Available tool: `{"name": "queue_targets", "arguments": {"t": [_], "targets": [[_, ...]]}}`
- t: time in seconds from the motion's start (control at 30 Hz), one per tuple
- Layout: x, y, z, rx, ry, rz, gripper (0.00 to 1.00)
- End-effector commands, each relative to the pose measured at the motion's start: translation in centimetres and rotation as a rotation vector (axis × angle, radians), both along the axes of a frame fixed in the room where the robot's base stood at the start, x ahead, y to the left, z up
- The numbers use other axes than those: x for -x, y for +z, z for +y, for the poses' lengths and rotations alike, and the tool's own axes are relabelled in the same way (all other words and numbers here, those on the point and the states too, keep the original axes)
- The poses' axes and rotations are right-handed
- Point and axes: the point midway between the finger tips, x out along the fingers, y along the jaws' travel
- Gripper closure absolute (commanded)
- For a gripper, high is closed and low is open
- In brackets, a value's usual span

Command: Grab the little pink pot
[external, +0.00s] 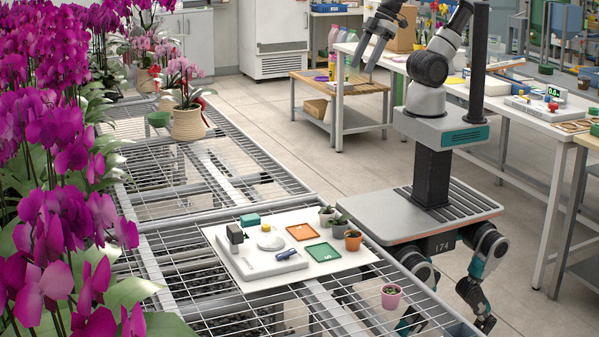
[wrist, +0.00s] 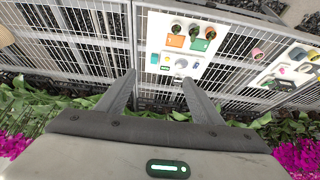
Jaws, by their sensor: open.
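The little pink pot (external: 391,297), with a bit of green in it, stands on the wire-mesh bench near its front right, off the white board. In the wrist view a small pinkish pot (wrist: 257,54) stands on the mesh right of the white board; it looks like the same one. My gripper (external: 364,62) is raised high at the top of the external view, far from the pot. In the wrist view my gripper (wrist: 156,78) has its two fingers spread with nothing between them.
A white board (external: 225,262) holds orange and green trays, a scale and several small pots, including a terracotta pot (external: 353,240). Magenta orchids (external: 60,150) crowd the left. A woven planter (external: 187,123) stands farther back. The mesh around the pink pot is clear.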

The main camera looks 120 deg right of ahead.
Motion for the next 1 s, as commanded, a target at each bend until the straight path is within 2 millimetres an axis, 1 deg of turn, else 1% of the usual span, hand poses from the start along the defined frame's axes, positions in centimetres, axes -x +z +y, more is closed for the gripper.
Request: {"name": "queue_targets", "arguments": {"t": [0.27,0.37,0.47,0.57,0.6,0.67,0.7,0.77,0.8,0.87,0.9,0.97,1.0], "targets": [[-0.2,-0.1,0.1,0.009,0.018,0.001,0.40],[-1.6,-0.6,0.8,0.076,0.134,0.013,0.40],[-4.7,-1.5,2.8,0.222,0.400,0.032,0.40],[-9.0,-3.1,6.7,0.418,0.782,0.047,0.40],[-10.7,-3.9,8.7,0.498,0.948,0.049,0.40],[-13.1,-5.3,12.1,0.616,1.198,0.047,0.40],[-14.6,-6.5,14.6,0.691,1.362,0.041,0.40],[-16.5,-8.6,18.7,0.801,1.612,0.026,0.40],[-17.5,-10.1,21.6,0.871,1.777,0.011,0.40],[-18.5,-12.8,26.2,0.975,2.024,-0.019,0.40],[-19.0,-14.7,29.3,1.044,2.185,-0.046,0.40],[-19.3,-17.8,34.0,1.141,2.418,-0.095,0.40],[-19.3,-19.8,37.0,1.203,2.561,-0.133,0.40]]}}
